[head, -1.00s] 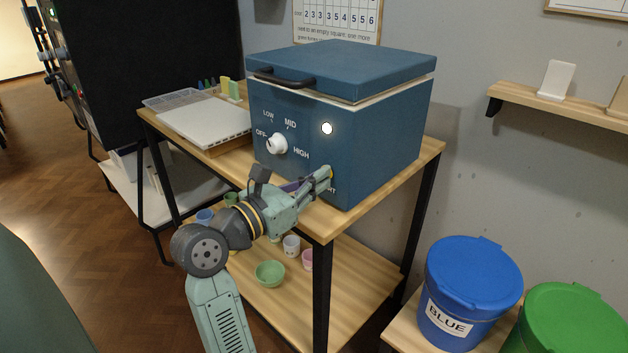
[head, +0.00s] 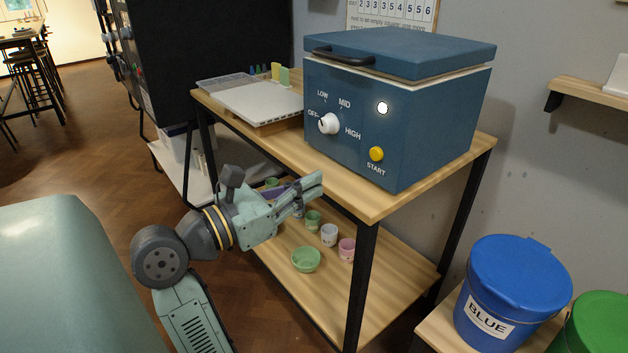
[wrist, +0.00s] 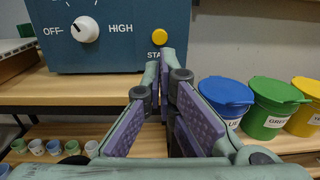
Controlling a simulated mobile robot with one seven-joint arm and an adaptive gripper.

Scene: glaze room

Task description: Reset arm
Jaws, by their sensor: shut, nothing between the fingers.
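My gripper (head: 309,187) is shut and empty, held out in front of the wooden table's front edge, to the left of and below the kiln's yellow START button. In the wrist view my gripper (wrist: 164,72) points at the front of the blue kiln (wrist: 110,30), with the fingertips just below the yellow button (wrist: 159,37). The kiln (head: 420,120) has its lid down and a white lamp (head: 382,108) lit on its front. Its white dial (head: 328,123) points toward OFF.
The kiln stands on a wooden table (head: 390,203) with a lower shelf (head: 385,285) holding small cups and a green bowl (head: 306,259). A blue bucket (head: 510,290) and a green bucket (head: 600,325) stand at right. Open floor lies left of the table.

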